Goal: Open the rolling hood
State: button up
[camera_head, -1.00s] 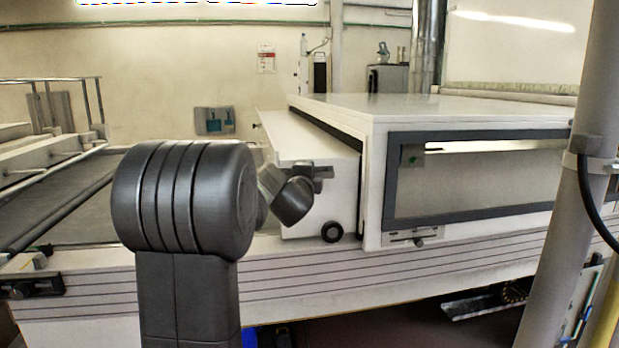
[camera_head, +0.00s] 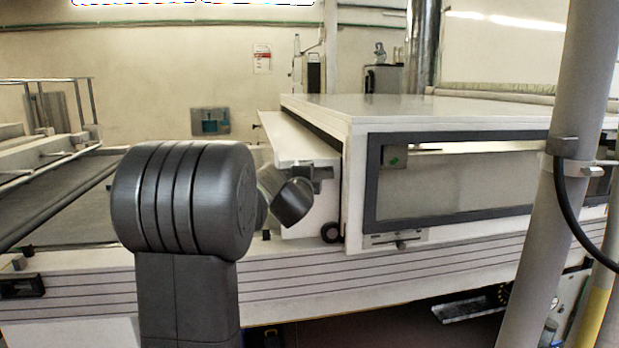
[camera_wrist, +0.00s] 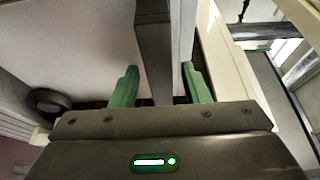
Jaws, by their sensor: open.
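The rolling hood (camera_head: 312,212) is the low white cover with a dark wheel (camera_head: 331,232) at its lower front corner. Its right side is tucked under the larger white windowed housing (camera_head: 355,190). In the wrist view, the hood's pale panel (camera_wrist: 75,40) fills the left, with the wheel (camera_wrist: 48,100) beside it. My gripper (camera_wrist: 159,72) has its two green fingers apart, one on each side of a grey bar (camera_wrist: 153,50). I cannot tell whether they touch it. In the head view, my gripper (camera_head: 318,172) is at the hood's front, partly hidden by my arm.
A conveyor bed (camera_head: 60,195) with rails lies open on the left. A thick grey post (camera_head: 560,110) with a black cable stands in the right foreground. The striped white side beam (camera_head: 290,280) runs along the front. A metal bracket (camera_head: 470,308) shows low at the right.

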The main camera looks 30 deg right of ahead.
jog(key=v, duration=1.3)
jog(key=shift+s+a+b, duration=0.2)
jog(key=shift+s+b, duration=0.1)
jog(key=shift+s, duration=0.05)
jog(key=x, duration=1.4)
jog(key=shift+p, duration=0.3)
jog(key=shift+a, duration=0.1)
